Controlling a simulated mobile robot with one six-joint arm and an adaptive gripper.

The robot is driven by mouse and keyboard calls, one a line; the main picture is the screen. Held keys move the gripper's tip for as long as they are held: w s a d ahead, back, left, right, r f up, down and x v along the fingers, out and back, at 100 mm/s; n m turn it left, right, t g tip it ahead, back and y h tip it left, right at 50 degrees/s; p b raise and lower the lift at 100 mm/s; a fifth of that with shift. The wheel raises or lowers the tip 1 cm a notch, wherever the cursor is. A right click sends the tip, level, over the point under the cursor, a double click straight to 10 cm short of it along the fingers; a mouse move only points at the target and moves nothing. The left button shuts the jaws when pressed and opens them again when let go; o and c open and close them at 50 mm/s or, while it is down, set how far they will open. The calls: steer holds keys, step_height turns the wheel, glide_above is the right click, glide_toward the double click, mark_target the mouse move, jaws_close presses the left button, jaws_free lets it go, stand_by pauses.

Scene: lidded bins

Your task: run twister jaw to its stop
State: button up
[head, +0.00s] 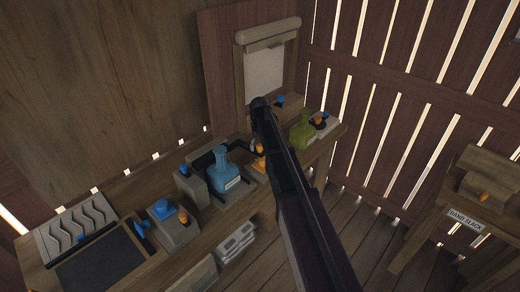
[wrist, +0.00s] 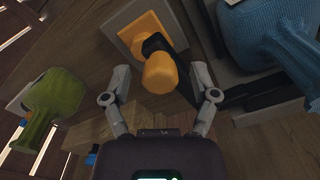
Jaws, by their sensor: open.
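An orange knob (wrist: 160,73) stands on a dark stem above an orange square plate (wrist: 137,32) in the wrist view. It is likely the twister jaw, but no label confirms this. My gripper (wrist: 159,97) is open, with one finger to the left and one to the right of the knob, and does not visibly grip it. In the head view, orange parts (head: 259,161) show beside my dark arm, which hides most of that spot and my gripper. The blue bottle (head: 226,172) stands just left of them; its blue knit-like surface (wrist: 265,35) fills the wrist view's upper right.
A green bottle (head: 302,132) stands to the right on the bench (head: 120,190). Grey blocks with blue and orange knobs (head: 172,226) and a slotted tray (head: 75,235) are at the left. A stand labelled "BAND SLACK" (head: 467,221) is at the right, across open floor.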

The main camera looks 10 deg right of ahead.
stand_by(0.3)
jaws_close()
steer(key=shift+s+d, duration=0.15)
steer(key=shift+s, duration=0.05)
